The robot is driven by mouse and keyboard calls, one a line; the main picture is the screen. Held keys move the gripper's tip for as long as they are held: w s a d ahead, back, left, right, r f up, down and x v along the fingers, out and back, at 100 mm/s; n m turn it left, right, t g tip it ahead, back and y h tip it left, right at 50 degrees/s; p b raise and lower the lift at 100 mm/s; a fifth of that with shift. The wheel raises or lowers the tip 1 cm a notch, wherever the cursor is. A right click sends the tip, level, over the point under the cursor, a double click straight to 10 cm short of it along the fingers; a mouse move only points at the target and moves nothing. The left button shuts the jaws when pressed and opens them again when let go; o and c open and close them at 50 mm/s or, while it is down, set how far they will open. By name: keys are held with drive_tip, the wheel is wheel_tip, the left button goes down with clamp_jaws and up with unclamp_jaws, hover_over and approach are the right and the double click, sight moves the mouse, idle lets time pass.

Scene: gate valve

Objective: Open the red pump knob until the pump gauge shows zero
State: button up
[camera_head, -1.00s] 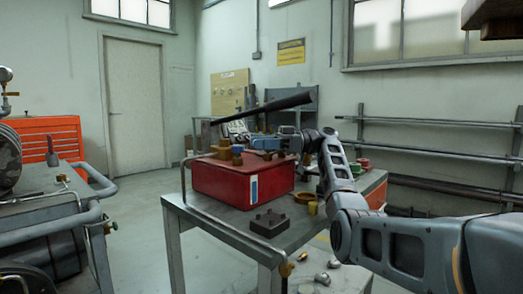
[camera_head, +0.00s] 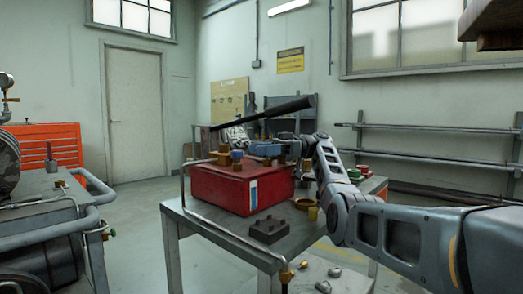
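A red pump box (camera_head: 222,190) with a white and blue label sits on the grey metal table. A long dark lever (camera_head: 262,112) slants above it. Brass and blue fittings (camera_head: 236,156) stand on its top. My arm reaches in from the right, and my gripper (camera_head: 268,150) is at the top of the box near these fittings, under the lever. The fingers are small and dark, so I cannot tell whether they are open, shut or touching anything. I cannot make out the red pump knob or the pump gauge.
On the table (camera_head: 200,217) are a dark block (camera_head: 268,230), a brass ring (camera_head: 305,204) and a yellow cup (camera_head: 313,213). Small red and green items (camera_head: 355,175) lie behind my arm. A pipe-railed bench (camera_head: 85,235) stands left, with open floor between.

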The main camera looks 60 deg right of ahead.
drive_tip(key=shift+o, duration=1.4)
drive_tip(key=shift+p+v, duration=0.3)
drive_tip(key=shift+v, duration=3.65)
